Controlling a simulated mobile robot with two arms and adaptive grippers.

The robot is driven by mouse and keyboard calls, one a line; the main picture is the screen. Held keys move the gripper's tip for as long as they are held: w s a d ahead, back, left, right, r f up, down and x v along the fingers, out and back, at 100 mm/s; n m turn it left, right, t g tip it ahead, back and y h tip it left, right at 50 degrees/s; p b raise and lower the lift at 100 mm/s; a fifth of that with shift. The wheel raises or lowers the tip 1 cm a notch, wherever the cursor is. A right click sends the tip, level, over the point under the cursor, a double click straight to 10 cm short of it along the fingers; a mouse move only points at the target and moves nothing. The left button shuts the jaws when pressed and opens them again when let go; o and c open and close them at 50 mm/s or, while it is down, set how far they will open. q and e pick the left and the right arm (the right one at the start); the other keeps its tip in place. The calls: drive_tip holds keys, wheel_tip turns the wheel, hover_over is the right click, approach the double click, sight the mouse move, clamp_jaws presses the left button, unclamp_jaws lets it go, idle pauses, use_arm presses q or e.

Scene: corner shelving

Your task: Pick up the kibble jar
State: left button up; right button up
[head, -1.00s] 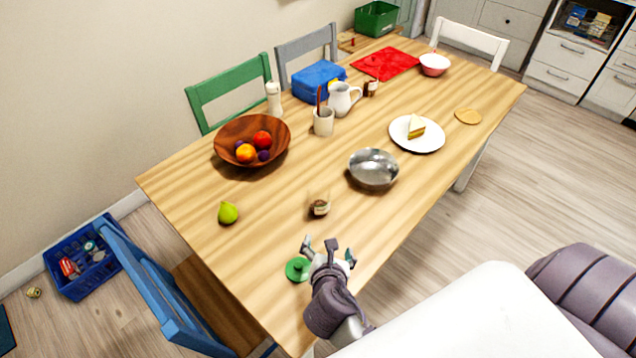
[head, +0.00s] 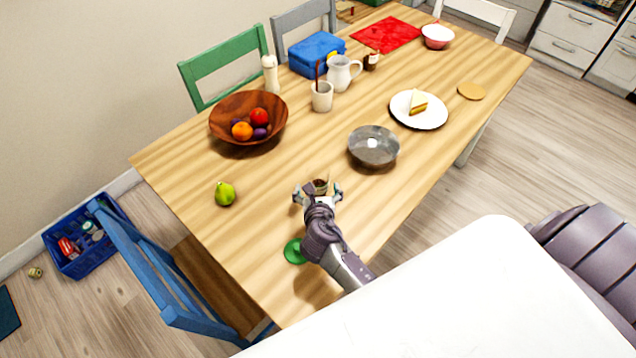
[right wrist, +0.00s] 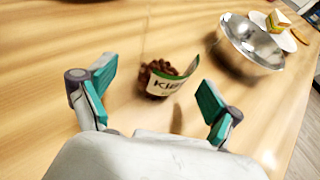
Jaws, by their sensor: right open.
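The kibble jar (right wrist: 166,82) is a small clear jar with brown kibble and a pale label that reads "KIB" in the right wrist view. It stands on the wooden table, ahead of and between my open right fingers, with no finger seen touching it. In the head view the jar (head: 320,185) is partly hidden by my right gripper (head: 318,193). In the right wrist view my right gripper (right wrist: 158,98) is open and empty. A green round lid-like disc with a knob (head: 294,251) lies on the table beside my right wrist. My left gripper is not in view.
A metal bowl (head: 374,152) stands just beyond the jar to the right. A green pear (head: 225,194) lies to the left. A wooden fruit bowl (head: 225,132), a cup (head: 321,99) and a white plate (head: 441,118) stand farther off. The table around the jar is clear.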

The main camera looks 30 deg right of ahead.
sight(318, 189)
drive_tip(key=x, duration=0.3)
drive_tip(key=shift+s+d, duration=0.1)
drive_tip(key=shift+w+d+f, duration=0.1)
drive_tip(key=shift+w+f, duration=0.1)
drive_tip(key=shift+w, duration=0.1)
drive_tip(key=c, duration=1.3)
drive_tip(key=shift+r, duration=0.1)
drive_tip(key=shift+c, duration=1.1)
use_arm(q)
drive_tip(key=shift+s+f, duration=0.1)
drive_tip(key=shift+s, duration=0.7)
